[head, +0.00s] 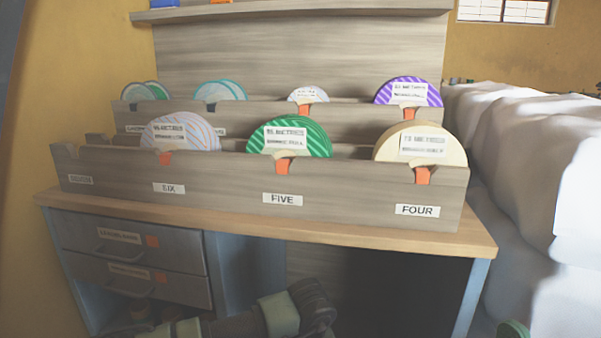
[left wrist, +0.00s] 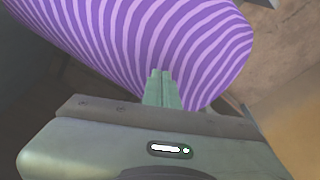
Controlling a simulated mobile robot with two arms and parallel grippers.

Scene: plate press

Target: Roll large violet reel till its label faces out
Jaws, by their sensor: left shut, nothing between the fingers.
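A large violet reel with pale wavy stripes (left wrist: 150,35) fills the upper part of the left wrist view. No label shows on the part in sight, and its upper edge is cut off. My left gripper (left wrist: 160,78) is shut and empty, its fingertips in front of the reel's lower edge. I cannot tell whether they touch it. In the head view, a violet striped reel (head: 421,84) with a white label facing out stands in the back rack. I cannot tell whether it is the same reel. My right gripper is not in view.
The front rack (head: 340,190) holds a pale striped reel (head: 197,128), a green reel (head: 316,137) and a cream reel (head: 447,152). It stands on a wooden-topped desk (head: 260,230) with drawers. White covered bulk (head: 520,150) lies to the right.

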